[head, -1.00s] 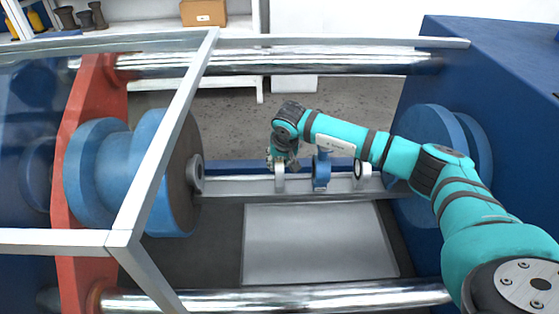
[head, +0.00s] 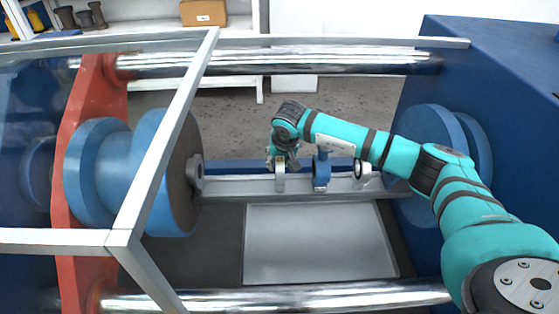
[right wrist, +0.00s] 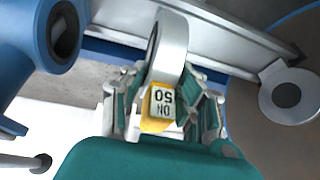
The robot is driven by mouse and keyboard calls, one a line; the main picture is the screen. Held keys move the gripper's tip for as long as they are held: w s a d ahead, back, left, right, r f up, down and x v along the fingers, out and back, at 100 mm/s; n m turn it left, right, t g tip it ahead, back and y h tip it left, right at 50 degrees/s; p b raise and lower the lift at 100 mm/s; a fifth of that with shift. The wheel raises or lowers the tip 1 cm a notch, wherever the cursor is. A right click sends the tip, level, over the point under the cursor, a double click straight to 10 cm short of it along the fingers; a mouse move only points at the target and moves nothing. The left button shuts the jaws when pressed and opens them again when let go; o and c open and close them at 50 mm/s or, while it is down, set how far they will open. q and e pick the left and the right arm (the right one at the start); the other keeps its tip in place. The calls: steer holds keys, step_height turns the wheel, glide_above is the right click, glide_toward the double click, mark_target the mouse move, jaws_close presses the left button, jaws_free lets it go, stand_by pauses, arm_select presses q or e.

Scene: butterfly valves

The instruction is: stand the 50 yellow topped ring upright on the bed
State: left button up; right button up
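The yellow topped ring (right wrist: 172,48) is a light grey ring whose yellow top block (right wrist: 159,104) reads DN 50, upside down in the right wrist view. In the head view the ring (head: 280,183) stands upright at the grey bed (head: 235,187), left of the blue ring. My right gripper (right wrist: 167,78) comes from above, with one finger on each side of the ring, close against it; it appears shut on it. In the head view the right gripper (head: 281,163) covers the ring's top. The ring's lower edge is hard to make out. My left gripper is not in view.
A blue ring (head: 321,172) and another light grey ring (head: 361,172) stand along the bed to the right. Blue flanged discs (head: 178,180) are at the left, others (head: 435,130) at the right. Polished bars (head: 270,63) run behind and in front. A metal frame (head: 170,140) crosses the left.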

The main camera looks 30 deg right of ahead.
steer(key=o, duration=0.6)
steer(key=shift+c, duration=0.2)
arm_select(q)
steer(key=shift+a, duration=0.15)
arm_select(e)
steer(key=shift+f, duration=0.1)
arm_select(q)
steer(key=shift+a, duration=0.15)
arm_select(e)
steer(key=shift+v, duration=4.1)
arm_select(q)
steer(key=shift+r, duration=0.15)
arm_select(e)
steer(key=shift+w, duration=0.1)
